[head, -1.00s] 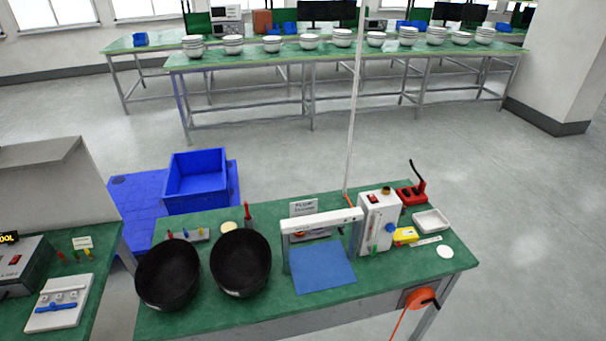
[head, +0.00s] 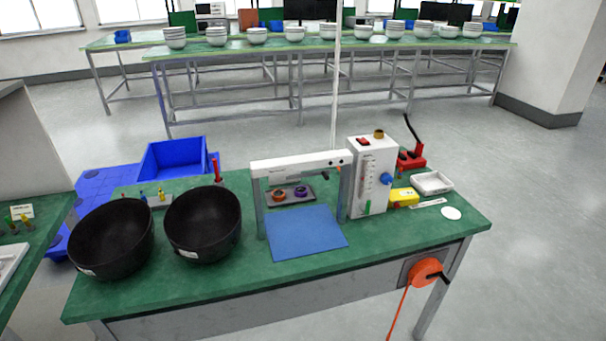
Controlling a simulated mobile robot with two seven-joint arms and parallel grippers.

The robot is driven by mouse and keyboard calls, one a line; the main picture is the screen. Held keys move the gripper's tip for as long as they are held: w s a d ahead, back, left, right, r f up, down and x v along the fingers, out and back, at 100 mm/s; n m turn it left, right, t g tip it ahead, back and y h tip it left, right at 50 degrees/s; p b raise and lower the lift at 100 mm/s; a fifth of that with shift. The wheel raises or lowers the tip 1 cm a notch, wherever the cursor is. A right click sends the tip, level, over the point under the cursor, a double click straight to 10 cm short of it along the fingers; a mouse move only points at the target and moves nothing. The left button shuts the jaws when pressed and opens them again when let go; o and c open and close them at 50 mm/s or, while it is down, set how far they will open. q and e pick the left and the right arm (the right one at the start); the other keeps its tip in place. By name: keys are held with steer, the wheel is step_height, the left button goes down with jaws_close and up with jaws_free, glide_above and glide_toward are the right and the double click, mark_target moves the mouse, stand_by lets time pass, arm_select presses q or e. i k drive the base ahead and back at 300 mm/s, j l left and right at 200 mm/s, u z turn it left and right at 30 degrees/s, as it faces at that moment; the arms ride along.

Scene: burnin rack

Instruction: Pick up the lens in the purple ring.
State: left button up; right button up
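A small purple ring (head: 301,191) sits on a dark tray (head: 290,195) on the green table, behind the blue mat and seen under the white bar of a frame. An orange ring (head: 278,195) sits to its left on the same tray. The lens inside the purple ring is too small to make out clearly. Neither of my grippers shows in the head view.
A white-topped frame (head: 301,162) spans over the blue mat (head: 303,234). Two black bowls (head: 203,222) stand to the left. A white box with a gauge (head: 369,177) stands right of the frame. An orange reel (head: 425,273) hangs at the front edge.

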mark_target(300, 191)
steer(key=u, duration=0.15)
steer(key=i, duration=3.6)
steer(key=i+z, duration=0.25)
steer(key=z, duration=0.15)
steer(key=i+j+z, duration=0.15)
steer(key=z, duration=0.2)
steer(key=i+j+z, duration=0.2)
steer(key=i+z, duration=0.2)
steer(key=i+j+z, duration=0.15)
steer(key=z, duration=0.25)
steer(key=j, duration=0.1)
